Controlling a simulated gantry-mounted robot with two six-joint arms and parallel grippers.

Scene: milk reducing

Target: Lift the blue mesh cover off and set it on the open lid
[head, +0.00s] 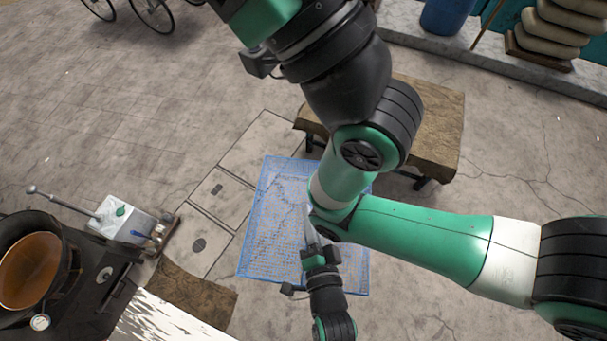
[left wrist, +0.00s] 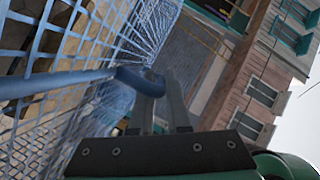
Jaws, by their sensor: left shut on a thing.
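The blue mesh cover (head: 262,240) is a wide lattice panel in the middle of the head view, below my large green arm, which hides part of it. My left gripper (head: 307,222) lies over the cover in that view. In the left wrist view, the fingers of my left gripper (left wrist: 163,98) are closed at the end of a blue bar (left wrist: 60,83) of the cover. The cover's mesh (left wrist: 115,30) fills the left of that view at a steep tilt. I cannot pick out the open lid for certain. My right gripper is not in view.
A dark pan (head: 28,262) of brown liquid stands at the lower left, beside a grey metal box (head: 118,220) with a lever. A wooden bench (head: 435,125) stands behind the cover. Brown cloth or board (head: 195,293) lies at the bottom. Paved floor is open at upper left.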

